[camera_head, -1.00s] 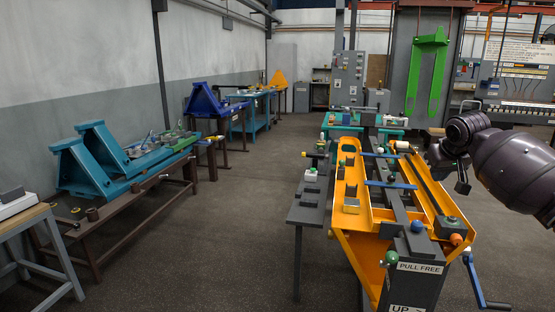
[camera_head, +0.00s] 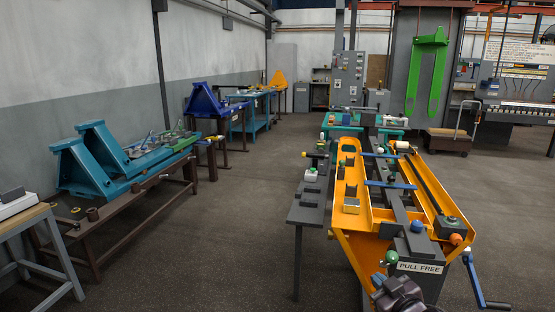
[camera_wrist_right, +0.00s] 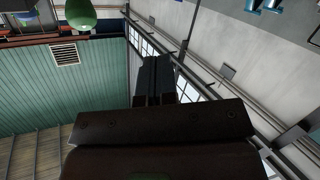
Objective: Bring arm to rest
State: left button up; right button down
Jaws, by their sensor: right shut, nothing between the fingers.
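My right arm shows only as a dark purple-grey part at the bottom edge of the head view, in front of the post of the orange fixture (camera_head: 352,240). In the right wrist view my right gripper (camera_wrist_right: 154,70) points away from the camera with its two dark fingers together and nothing between them. My left gripper is in neither view.
The orange fixture carries a grey "PULL FREE" post (camera_head: 420,268), a green knob (camera_head: 392,257) close to my right arm, and a blue crank (camera_head: 474,282). A grey side shelf (camera_head: 306,205) stands at its left. Blue fixtures (camera_head: 130,165) line the left wall. The floor between is clear.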

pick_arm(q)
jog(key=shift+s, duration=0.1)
pick_arm(e)
jog(key=s+d+f+m+g+h, duration=0.1)
jog(key=s+f, duration=0.5)
jog(key=s, duration=0.4)
jog(key=s+d+f+m+g+h, duration=0.1)
jog(key=s+f+m, duration=0.1)
jog(key=s+f, duration=0.5)
jog(key=s+d+f+m+g+h, duration=0.1)
jog(key=s+f, duration=0.5)
jog(key=s, duration=0.8)
jog(key=shift+d+f+m+g+h, duration=0.35)
jog(key=shift+m+g+h, duration=0.15)
jog(key=shift+m+g, duration=0.15)
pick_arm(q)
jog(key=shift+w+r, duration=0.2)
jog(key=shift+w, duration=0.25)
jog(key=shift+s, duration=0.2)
pick_arm(e)
jog(key=shift+a, duration=0.1)
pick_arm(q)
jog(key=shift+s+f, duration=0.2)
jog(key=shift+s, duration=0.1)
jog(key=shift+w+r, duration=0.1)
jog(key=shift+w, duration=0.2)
